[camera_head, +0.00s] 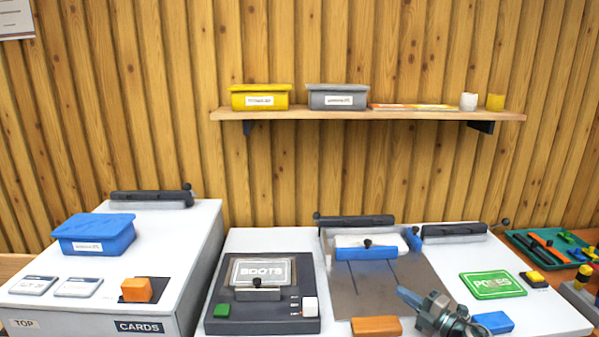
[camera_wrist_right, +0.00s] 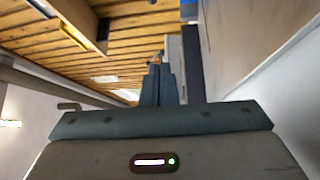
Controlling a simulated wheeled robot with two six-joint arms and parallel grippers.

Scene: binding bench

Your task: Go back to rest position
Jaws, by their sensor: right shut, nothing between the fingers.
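My right gripper (camera_head: 404,293) shows at the lower right of the head view, over the front of the grey metal plate (camera_head: 370,285). Its fingers are together with nothing between them and point left. In the right wrist view the closed fingers (camera_wrist_right: 158,85) show at the centre, also empty. My left gripper is not in the head view.
A grey BOOTS device (camera_head: 262,290), an orange block (camera_head: 376,326), a blue block (camera_head: 493,322) and a green card (camera_head: 492,285) lie around the right arm. A raised box (camera_head: 160,250) with a blue bin (camera_head: 94,234) stands left. A shelf (camera_head: 350,113) hangs behind.

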